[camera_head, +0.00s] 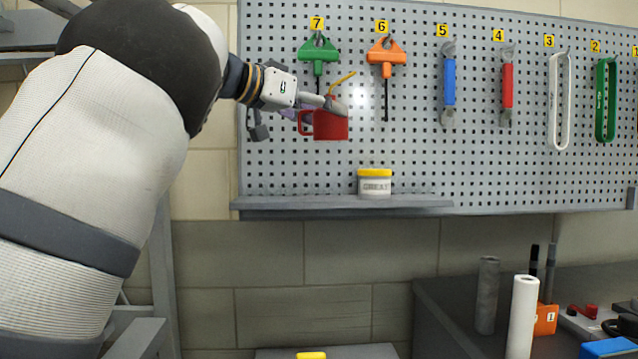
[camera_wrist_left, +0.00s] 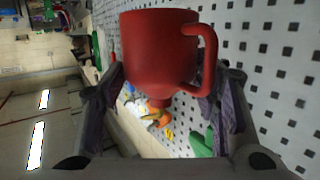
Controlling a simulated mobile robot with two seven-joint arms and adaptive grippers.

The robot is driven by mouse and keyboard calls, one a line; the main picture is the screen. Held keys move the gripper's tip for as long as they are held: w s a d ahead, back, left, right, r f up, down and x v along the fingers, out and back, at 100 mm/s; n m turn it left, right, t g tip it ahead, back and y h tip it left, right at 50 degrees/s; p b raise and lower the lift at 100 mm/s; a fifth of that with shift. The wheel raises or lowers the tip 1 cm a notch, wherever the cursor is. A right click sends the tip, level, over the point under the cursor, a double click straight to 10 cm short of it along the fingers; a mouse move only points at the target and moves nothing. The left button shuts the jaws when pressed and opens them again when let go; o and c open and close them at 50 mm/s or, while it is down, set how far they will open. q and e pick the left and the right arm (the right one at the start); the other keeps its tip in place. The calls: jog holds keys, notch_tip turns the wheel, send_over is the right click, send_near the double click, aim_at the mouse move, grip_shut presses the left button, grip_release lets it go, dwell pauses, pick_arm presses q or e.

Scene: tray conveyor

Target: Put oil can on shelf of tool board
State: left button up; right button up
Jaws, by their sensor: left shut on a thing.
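The red oil can (camera_head: 330,127) with a yellow spout is held in my left gripper (camera_head: 318,103), in front of the pegboard and above the shelf. It looks upright in the head view. In the left wrist view the can (camera_wrist_left: 160,50) fills the middle, with its handle to the right and the gripper fingers on both sides. The tool board (camera_head: 420,150) carries a narrow grey shelf (camera_head: 300,204) along its lower edge. The can is apart from the shelf. My right gripper is not in view.
A white grease tub (camera_head: 374,187) with a yellow lid stands on the shelf. The shelf left of it is clear. Green (camera_head: 319,50) and orange (camera_head: 386,55) T-handle tools hang close behind the can. A dark bench (camera_head: 450,310) with rolls stands at lower right.

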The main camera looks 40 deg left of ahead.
pick_arm(q)
jog(key=a+f, duration=0.3)
jog(key=a, duration=0.3)
jog(key=a+f, duration=0.1)
jog(key=f, duration=0.1)
jog(key=a+f, duration=0.3)
jog(key=shift+w+a+f, duration=0.1)
jog(key=shift+w+f, duration=0.1)
jog(key=shift+f, duration=0.1)
notch_tip(320, 180, down, 2)
jog(key=shift+f, duration=0.45)
jog(key=o, duration=1.5)
jog(key=shift+f, duration=0.15)
jog(key=v, duration=1.2)
jog(key=shift+r, duration=0.2)
